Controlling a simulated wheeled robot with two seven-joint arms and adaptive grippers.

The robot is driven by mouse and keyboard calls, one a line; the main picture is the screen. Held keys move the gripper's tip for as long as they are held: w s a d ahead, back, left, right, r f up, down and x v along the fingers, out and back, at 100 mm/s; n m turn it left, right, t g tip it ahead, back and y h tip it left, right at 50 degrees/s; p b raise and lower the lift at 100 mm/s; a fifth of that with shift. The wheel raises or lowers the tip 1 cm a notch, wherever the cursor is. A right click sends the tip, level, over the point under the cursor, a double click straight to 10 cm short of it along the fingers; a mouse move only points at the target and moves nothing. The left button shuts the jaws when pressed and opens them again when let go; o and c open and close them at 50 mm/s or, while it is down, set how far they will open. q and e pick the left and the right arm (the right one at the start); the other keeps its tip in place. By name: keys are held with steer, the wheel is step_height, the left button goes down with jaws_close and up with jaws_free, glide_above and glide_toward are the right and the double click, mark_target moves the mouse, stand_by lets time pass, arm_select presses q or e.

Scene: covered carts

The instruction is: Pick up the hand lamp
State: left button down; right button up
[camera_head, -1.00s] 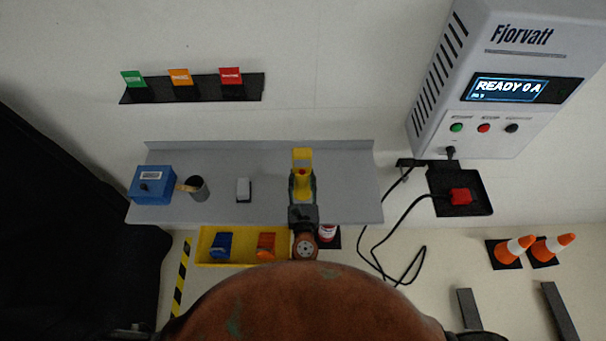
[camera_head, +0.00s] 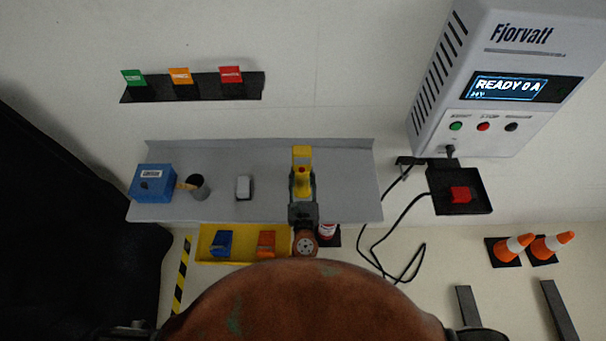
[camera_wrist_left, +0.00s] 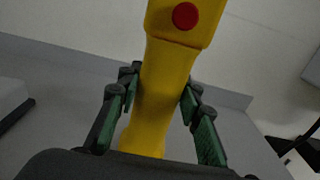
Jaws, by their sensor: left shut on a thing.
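The hand lamp (camera_head: 302,155) is yellow with a red round button, and stands at the right part of the grey shelf. My left gripper (camera_head: 302,186) reaches it from the front. In the left wrist view the lamp (camera_wrist_left: 168,85) runs up between the green-padded fingers, and the left gripper (camera_wrist_left: 160,100) is shut on its narrow body. My right gripper is not in view.
The grey shelf (camera_head: 280,160) also holds a blue box (camera_head: 152,183), a dark cup (camera_head: 198,188) and a small grey-white block (camera_head: 244,187). A yellow tray (camera_head: 205,245) sits below. A charger unit (camera_head: 490,60) hangs at right, with a loose black cable (camera_head: 395,222) underneath.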

mark_target(302, 176)
arm_select(q)
steer(key=shift+r+p, duration=0.35)
steer(key=shift+r, duration=0.2)
step_height(302, 176, up, 2)
steer(key=shift+r+p, duration=0.1)
steer(key=shift+p, duration=1)
steer(key=s+r+p, duration=0.1)
steer(key=r+p, duration=0.1)
steer(key=s+r+p, duration=0.2)
steer(key=p, duration=0.1)
steer(key=s+r+p, duration=0.2)
steer(key=shift+s+r+p, duration=0.25)
steer(key=shift+r+p, duration=0.05)
steer(key=shift+r, duration=0.05)
steer(key=s+r+p, duration=0.2)
steer(key=s+p, duration=0.2)
steer(key=s, duration=0.4)
steer(key=shift+s+r, duration=0.3)
steer(key=shift+r, duration=0.1)
steer(key=shift+f, duration=0.1)
